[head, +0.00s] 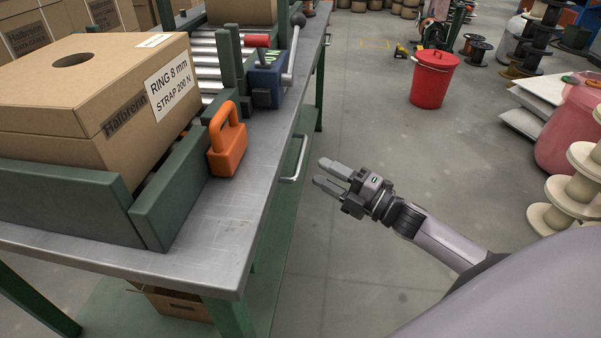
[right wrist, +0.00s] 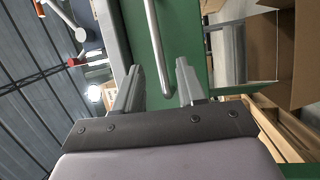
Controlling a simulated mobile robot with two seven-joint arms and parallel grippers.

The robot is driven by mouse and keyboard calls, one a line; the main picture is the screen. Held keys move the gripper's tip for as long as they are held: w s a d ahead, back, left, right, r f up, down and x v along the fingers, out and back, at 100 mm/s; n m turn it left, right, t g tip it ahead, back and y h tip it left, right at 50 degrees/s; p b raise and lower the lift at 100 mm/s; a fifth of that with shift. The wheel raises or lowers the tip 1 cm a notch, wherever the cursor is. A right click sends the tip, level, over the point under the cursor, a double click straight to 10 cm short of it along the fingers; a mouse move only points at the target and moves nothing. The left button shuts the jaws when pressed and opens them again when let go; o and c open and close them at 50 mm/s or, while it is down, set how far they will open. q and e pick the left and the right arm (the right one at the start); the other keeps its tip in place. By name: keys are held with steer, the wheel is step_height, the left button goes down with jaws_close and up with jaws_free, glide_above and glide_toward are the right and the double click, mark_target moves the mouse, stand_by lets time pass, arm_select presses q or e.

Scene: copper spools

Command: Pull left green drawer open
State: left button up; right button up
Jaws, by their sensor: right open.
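The green drawer front (head: 277,200) is under the steel worktop and appears shut. Its silver bar handle (head: 299,160) stands out from it. My right gripper (head: 320,172) is open and empty, just right of the handle in the head view, its fingers pointing toward the bench. In the right wrist view the handle (right wrist: 154,40) runs down between the two open fingertips (right wrist: 160,75), with its bent end near them. The handle looks untouched, though the exact gap is hard to tell. The green front (right wrist: 185,35) fills the view behind it. My left gripper is not in view.
The worktop (head: 225,215) carries a large cardboard box (head: 60,90), an orange padlock-shaped block (head: 227,140) and a blue vise-like tool (head: 266,78). An open carton (head: 175,303) sits below.

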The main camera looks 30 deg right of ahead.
mark_target(301, 157)
steer(key=shift+b+x, duration=0.45)
steer(key=shift+x, duration=3.2)
steer(key=shift+d, duration=0.1)
jaws_close()
